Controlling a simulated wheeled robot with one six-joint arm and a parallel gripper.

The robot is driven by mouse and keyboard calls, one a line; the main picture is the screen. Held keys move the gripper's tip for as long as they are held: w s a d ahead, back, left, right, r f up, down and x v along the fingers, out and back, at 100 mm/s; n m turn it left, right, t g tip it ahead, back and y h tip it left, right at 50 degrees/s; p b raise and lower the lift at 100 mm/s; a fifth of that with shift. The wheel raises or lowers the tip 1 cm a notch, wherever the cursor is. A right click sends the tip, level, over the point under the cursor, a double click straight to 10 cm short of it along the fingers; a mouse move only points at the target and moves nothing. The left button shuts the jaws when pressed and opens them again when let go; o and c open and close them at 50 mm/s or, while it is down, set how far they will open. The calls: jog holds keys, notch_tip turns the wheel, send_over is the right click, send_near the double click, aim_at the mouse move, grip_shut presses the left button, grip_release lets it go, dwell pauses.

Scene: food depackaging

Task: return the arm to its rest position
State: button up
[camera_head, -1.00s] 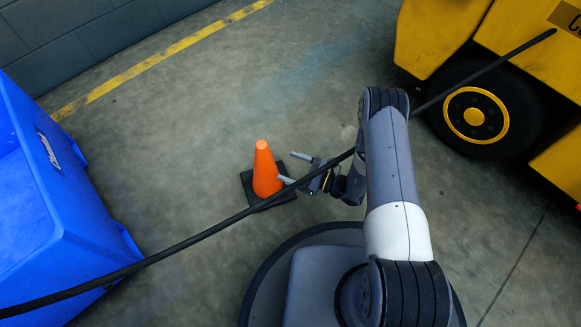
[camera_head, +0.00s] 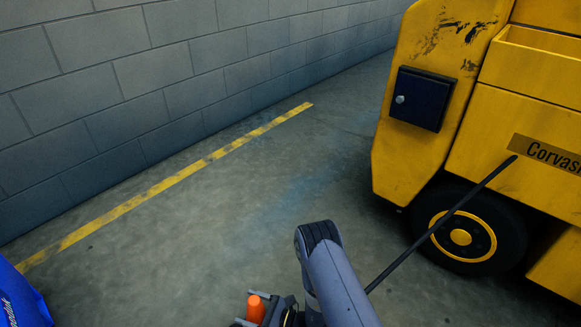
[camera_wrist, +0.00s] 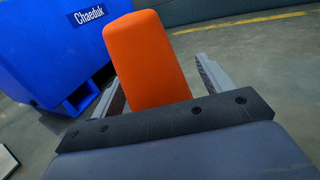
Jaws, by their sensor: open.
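My gripper (camera_head: 250,308) is at the bottom edge of the head view, with its two grey fingers apart.
A yellow vehicle (camera_head: 425,150) with a black wheel stands at right. A thin dark rod (camera_head: 440,222) slants past it. A blue bin (camera_head: 22,300) is at lower left, also in the wrist view (camera_wrist: 45,50). A block wall (camera_head: 150,90) runs behind. The middle floor is clear.

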aim_at(250, 304)
jog(key=shift+d+r+p, duration=0.1)
jog(key=shift+r+p, duration=0.25)
jog(key=shift+r, duration=1.2)
